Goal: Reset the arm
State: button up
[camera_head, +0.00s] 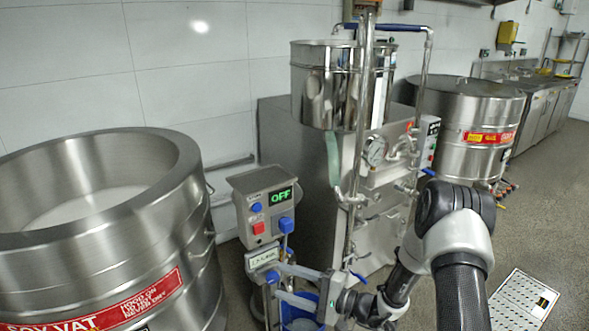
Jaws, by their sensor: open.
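My arm (455,240) reaches in from the lower right, bends at a dark elbow joint and runs down and left. My gripper (278,281) is open, its two pale fingers pointing left just below the grey control box (262,205). The box has a green display reading OFF, a red button (258,228) and blue knobs (285,224).
A large steel soy vat (195,240) with pale contents stands at left. The steel mill (295,150) with pipes and gauge stands behind my gripper, a second vat (490,105) farther right. A blue bucket (302,312) is below the gripper. Floor (545,215) at right is open around a drain grate (522,302).

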jog(key=s+r+n+g+h, duration=0.6)
jog(key=s+r+n+g, duration=0.2)
jog(key=s+r, duration=0.85)
jog(key=s+d+r+t+h, duration=0.3)
jog(key=s+d+r+h, duration=0.25)
jog(key=d, duration=0.25)
jog(key=s+d+r+t+h, duration=0.35)
jog(key=d+r, duration=0.25)
jog(key=d, duration=0.2)
notch_tip(320, 180, up, 16)
jog(key=p, duration=1.6)
jog(key=shift+s+a+f+n+h, duration=0.15)
jog(key=shift+s+n+h, duration=0.15)
jog(key=shift+s+h, duration=0.1)
